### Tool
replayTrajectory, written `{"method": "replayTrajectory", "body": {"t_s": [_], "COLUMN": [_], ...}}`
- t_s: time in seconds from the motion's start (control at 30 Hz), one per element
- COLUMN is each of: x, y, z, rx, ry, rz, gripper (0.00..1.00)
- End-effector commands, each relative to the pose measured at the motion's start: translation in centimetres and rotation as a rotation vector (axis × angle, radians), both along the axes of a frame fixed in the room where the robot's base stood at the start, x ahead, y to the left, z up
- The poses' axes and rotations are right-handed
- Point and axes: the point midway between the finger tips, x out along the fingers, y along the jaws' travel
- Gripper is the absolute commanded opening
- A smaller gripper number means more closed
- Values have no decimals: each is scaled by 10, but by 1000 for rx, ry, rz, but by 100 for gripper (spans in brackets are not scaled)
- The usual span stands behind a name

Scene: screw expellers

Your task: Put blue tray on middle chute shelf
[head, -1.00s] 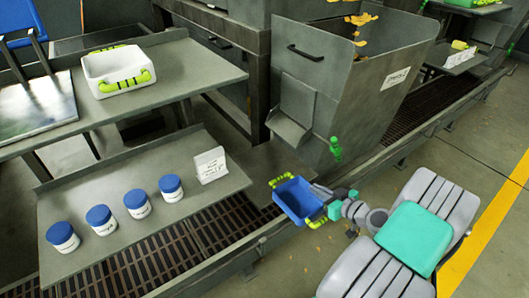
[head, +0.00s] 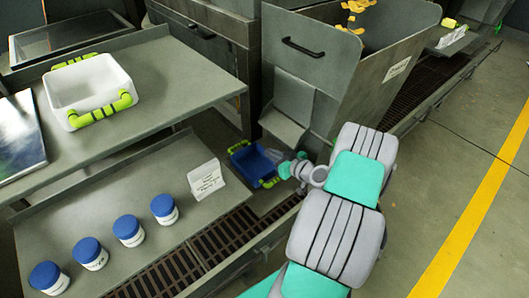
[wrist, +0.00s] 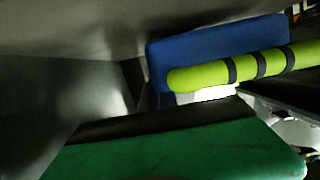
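The blue tray (head: 254,163), with yellow-green handles, is under the middle hopper's chute, at the grey lower shelf (head: 268,200). I cannot tell whether it rests fully on the shelf. My gripper (head: 284,169) is at the tray's right side, by the near handle (head: 268,182). In the wrist view, the banded handle (wrist: 245,67) and the blue tray wall (wrist: 215,40) lie just beyond a green, dark-edged part that seems to be my finger (wrist: 180,150). The other finger is not clearly visible, so the grip on the handle cannot be made out.
A white tray (head: 90,88) with yellow-green handles stands on the upper left shelf. Several blue-lidded jars (head: 130,230) and a white sign (head: 206,179) stand on the lower left shelf. The hopper (head: 370,80) rises behind my arm. Floor is free at right.

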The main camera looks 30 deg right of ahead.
Motion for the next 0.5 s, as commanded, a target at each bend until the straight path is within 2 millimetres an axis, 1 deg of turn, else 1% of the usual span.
{"method": "replayTrajectory", "body": {"t_s": [0.03, 0.27, 0.4, 0.43, 0.5], "x": [-3, 0, 0, 0, -1], "y": [-2, 4, 3, 3, 3], "z": [-15, -13, -18, -16, -16], "rx": [3, 3, 3, 3, 3], "ry": [5, 3, 3, 4, 5], "rz": [-7, 5, 4, 4, 3], "gripper": [0, 0, 0, 6, 12]}}
